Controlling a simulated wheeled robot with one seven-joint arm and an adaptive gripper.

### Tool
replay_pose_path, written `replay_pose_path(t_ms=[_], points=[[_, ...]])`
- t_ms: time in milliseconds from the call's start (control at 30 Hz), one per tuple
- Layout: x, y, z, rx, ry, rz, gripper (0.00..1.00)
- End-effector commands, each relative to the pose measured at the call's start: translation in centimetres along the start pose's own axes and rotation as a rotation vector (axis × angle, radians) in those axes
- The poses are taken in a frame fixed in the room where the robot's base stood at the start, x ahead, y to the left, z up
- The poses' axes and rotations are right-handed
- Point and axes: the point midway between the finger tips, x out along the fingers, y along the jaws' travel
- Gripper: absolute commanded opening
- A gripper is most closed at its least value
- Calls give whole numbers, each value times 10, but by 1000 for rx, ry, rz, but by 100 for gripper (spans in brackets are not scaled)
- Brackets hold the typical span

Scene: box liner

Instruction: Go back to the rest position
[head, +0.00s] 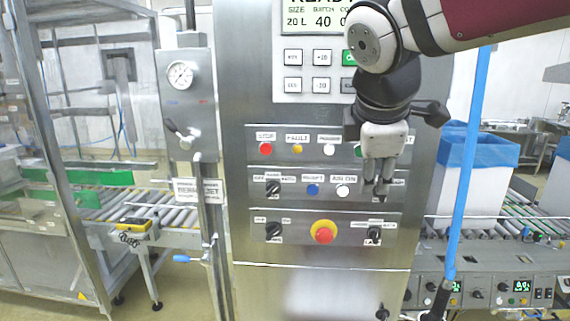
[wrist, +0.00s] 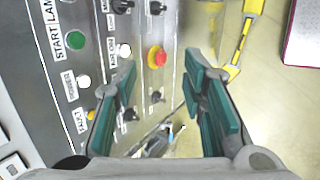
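My gripper (head: 376,188) hangs with its fingers pointing down in front of the right side of the steel control panel (head: 310,221) in the head view. In the wrist view the two green-padded fingers of my gripper (wrist: 160,68) stand apart with nothing held between them. The panel's red emergency stop with a yellow collar (head: 323,232) is to the lower left of the fingers in the head view. It also shows in the wrist view (wrist: 157,56), beyond the gap between the fingers. I cannot tell the exact distance from fingertips to panel.
A display with keypad (head: 307,70) sits above the panel rows. A blue pole (head: 468,150) stands right of my arm. Behind it, a blue-lined white box (head: 478,180) stands on a roller conveyor. A gauge post (head: 181,75) and another roller conveyor (head: 170,210) are at left.

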Motion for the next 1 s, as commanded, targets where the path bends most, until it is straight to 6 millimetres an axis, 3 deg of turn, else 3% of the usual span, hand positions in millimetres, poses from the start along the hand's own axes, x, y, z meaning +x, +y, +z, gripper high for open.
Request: replay_pose_path(t_ms=[33, 200, 300, 433, 633, 1000], points=[[-7, -23, 20, 159, 15, -25, 38], [-22, -102, 55, 699, 52, -112, 38], [-27, -144, 65, 991, 61, -154, 38], [-30, -185, 68, 1281, 64, -193, 38], [-29, -211, 68, 1481, 61, -219, 38], [-29, -212, 67, 1492, 60, -222, 38]])
